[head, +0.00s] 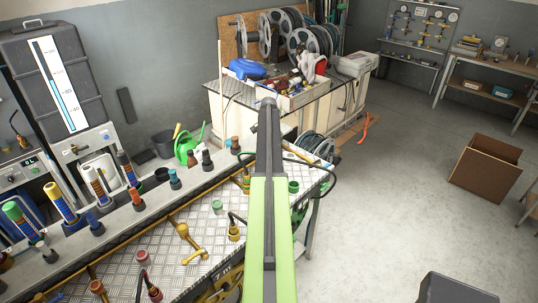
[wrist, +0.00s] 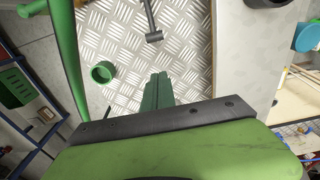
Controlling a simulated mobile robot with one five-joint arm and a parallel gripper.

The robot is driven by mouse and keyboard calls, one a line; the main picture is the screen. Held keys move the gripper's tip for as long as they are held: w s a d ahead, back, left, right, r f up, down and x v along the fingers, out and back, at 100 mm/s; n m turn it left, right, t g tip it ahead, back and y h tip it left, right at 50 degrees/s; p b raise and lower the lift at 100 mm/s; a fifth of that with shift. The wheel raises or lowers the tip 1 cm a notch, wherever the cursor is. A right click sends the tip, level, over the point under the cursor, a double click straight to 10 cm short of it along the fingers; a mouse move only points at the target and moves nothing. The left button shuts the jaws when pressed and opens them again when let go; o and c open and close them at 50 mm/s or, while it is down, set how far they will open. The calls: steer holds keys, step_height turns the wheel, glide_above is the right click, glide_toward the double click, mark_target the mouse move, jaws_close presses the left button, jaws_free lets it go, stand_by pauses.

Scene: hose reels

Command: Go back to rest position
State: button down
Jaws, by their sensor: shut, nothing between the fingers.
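My gripper (head: 268,102) is at the far end of my green and dark arm, which reaches forward over the right part of the metal-plated bench (head: 205,235). In the wrist view, the green fingers of my gripper (wrist: 158,78) are together with nothing between them. They show against the diamond-plate surface, and I cannot tell their height above it. A green ring-shaped cap (wrist: 103,72) lies to the left of the fingers, apart from them. A grey metal fitting (wrist: 152,30) shows above them.
Several hose fittings stand along the bench ledge, among them a green-capped one (head: 22,218). A green watering can (head: 188,148) and a crate of tools (head: 298,98) are beyond. Hose reels (head: 300,40) stand at the back. A cardboard box (head: 485,168) sits right on open floor.

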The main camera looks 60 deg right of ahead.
steer(key=shift+s+d+r+p, duration=0.1)
steer(key=shift+d+r+p, duration=0.1)
steer(key=shift+r, duration=0.35)
steer(key=shift+d+r+p, duration=0.15)
steer(key=shift+d+r, duration=0.05)
steer(key=shift+r, duration=0.3)
